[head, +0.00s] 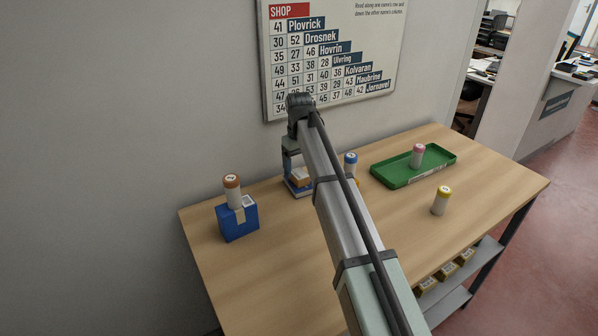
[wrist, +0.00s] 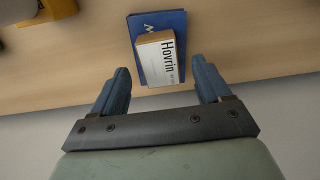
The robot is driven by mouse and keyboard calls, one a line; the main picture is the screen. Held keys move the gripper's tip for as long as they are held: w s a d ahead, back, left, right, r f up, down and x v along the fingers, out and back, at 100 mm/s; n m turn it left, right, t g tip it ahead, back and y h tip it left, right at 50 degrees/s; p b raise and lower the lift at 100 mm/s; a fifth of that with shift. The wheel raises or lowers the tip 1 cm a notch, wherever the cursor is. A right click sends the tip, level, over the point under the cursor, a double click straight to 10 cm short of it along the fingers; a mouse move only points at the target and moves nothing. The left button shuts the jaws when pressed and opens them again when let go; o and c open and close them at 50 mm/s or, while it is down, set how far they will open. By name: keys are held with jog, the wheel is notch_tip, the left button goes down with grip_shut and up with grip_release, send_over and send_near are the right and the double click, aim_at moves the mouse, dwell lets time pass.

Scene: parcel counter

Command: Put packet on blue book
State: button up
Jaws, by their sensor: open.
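The packet is a small box with a white face reading "Hovrin" and tan sides (wrist: 158,60). It lies on the blue book (wrist: 172,20), whose blue cover shows around it. In the head view the packet (head: 301,174) and the blue book (head: 300,191) are at the table's back edge, partly hidden by my arm. My gripper (wrist: 160,66) is open, with its blue fingers apart on either side of the packet in the wrist view. No contact between fingers and packet shows. In the head view my gripper (head: 290,163) is just beside the packet, partly hidden.
A blue box (head: 238,220) with an orange-capped canister (head: 233,192) on it stands left. A blue-capped canister (head: 351,164) is close right of the book. A green tray (head: 390,181) holds a pink-capped canister (head: 417,156). A yellow-capped canister (head: 441,200) stands right. The wall is close behind.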

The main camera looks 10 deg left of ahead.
aim_at(299, 174)
notch_tip(299, 174, up, 9)
jog(key=shift+r, duration=0.15)
dwell(0.4)
